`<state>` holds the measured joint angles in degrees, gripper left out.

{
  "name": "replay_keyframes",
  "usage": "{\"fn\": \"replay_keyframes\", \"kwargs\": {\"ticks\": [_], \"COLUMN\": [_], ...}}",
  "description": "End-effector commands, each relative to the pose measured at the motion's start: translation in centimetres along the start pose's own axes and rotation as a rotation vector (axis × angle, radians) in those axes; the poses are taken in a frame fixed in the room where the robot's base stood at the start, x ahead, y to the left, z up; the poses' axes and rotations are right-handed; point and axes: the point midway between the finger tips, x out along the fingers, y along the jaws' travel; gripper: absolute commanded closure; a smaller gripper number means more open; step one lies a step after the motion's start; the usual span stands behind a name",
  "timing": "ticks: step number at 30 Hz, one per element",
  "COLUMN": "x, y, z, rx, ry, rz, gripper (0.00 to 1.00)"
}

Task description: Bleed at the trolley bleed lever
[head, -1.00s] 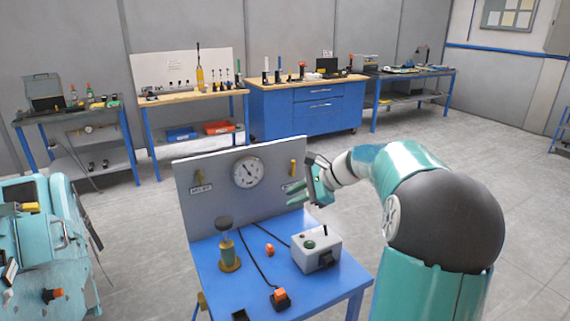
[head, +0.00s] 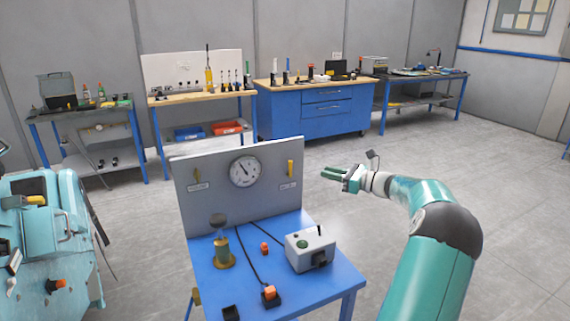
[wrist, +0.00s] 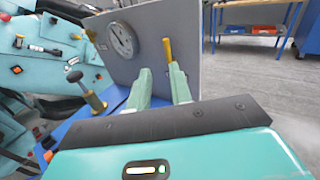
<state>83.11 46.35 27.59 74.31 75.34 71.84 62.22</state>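The blue trolley (head: 325,283) has an upright grey panel (head: 220,198) with a round gauge (head: 244,171). Two yellow levers stand on the panel, a left lever (head: 197,187) and a right lever (head: 290,169). Each has a small label below it that I cannot read, so I cannot tell which is the bleed lever. My gripper (head: 327,172) is right of the panel, its fingers pointing left towards the right lever. In the wrist view my gripper (wrist: 160,73) is open and empty, and the right lever (wrist: 167,49) appears just beyond its fingertips. I see no contact.
On the trolley top are a brass-based hand pump (head: 221,245), a grey box (head: 310,249), an orange piece (head: 264,248) and an orange-topped connector (head: 270,295) on a black cable. A teal machine (head: 50,240) stands left. Benches line the back wall; floor right of the trolley is clear.

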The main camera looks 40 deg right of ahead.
Motion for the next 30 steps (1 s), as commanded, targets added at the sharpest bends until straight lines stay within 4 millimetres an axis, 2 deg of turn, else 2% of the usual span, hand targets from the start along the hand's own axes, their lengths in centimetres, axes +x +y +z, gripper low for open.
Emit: {"fn": "replay_keyframes", "kwargs": {"ticks": [3,8,11,24,30], "x": [-1.3,-0.9,0.3,9.0,11.6], "y": [-1.0,-1.2,-1.3,-1.5,-1.6], "z": [-0.1,-0.1,-0.1,0.1,0.2], "rx": [0.023,0.027,0.026,0.025,0.024], "ry": [-0.025,-0.030,-0.030,-0.029,-0.028], "rz": [-0.024,-0.032,-0.032,-0.029,-0.029], "gripper": [0.79,0.79,0.79,0.79,0.79]}}
